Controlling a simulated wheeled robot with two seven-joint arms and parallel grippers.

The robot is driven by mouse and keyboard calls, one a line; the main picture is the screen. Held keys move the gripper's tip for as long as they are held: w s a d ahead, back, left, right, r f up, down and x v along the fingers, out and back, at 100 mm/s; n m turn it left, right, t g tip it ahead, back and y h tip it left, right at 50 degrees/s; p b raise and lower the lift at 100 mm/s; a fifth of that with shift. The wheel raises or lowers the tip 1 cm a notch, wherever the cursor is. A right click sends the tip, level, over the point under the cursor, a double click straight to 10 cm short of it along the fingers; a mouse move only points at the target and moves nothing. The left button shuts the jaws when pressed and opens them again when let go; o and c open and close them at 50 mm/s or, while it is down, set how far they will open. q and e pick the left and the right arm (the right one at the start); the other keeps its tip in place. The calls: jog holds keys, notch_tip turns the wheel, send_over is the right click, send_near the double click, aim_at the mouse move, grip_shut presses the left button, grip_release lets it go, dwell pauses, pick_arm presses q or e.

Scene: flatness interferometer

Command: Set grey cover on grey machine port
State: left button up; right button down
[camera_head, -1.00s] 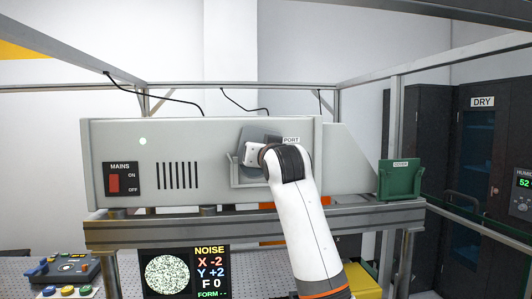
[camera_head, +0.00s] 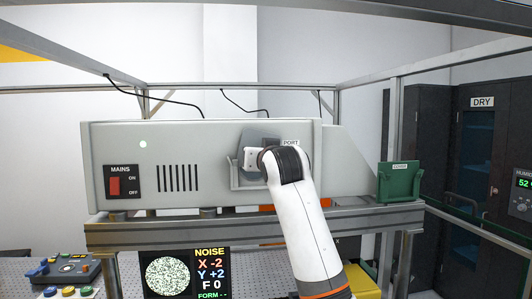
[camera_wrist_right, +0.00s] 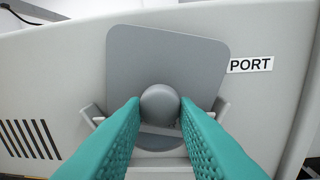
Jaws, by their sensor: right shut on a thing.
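The grey cover (camera_wrist_right: 140,62) is a flat plate with rounded corners and a round grey knob (camera_wrist_right: 160,104). My right gripper (camera_wrist_right: 159,110), with teal fingers, is shut on the knob. The cover stands in front of the light grey machine (camera_head: 140,180) at its port, beside the PORT label (camera_wrist_right: 250,64). Its lower part is at the port's ledge and side brackets (camera_head: 236,178). In the wrist view the cover looks slightly tilted against them. I cannot tell whether it is seated. In the head view my right arm hides part of the cover (camera_head: 252,140). My left gripper is not in view.
A green holder (camera_head: 400,182) with a label stands at the right end of the shelf rail (camera_head: 160,235). A mains switch (camera_head: 115,187) is on the machine's left. A screen (camera_head: 185,272) and a control box (camera_head: 55,270) are below. Frame posts stand around.

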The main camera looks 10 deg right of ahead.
jog(key=shift+w+a+f+n+g+p, duration=0.15)
jog(key=shift+a+f+n+g+p, duration=0.2)
jog(key=shift+f+n+g+p, duration=0.6)
jog(key=shift+r+t, duration=0.25)
jog(key=shift+t, duration=0.1)
jog(key=shift+r, duration=0.3)
send_near(260, 140)
jog(key=shift+w+a, duration=0.75)
jog(key=shift+w, duration=0.45)
jog(key=shift+w+f+h, duration=0.15)
jog(key=shift+f+h, duration=0.15)
jog(key=shift+f, duration=0.2)
jog(key=shift+a+m, duration=0.1)
jog(key=shift+m, duration=0.15)
jog(key=shift+r, duration=0.1)
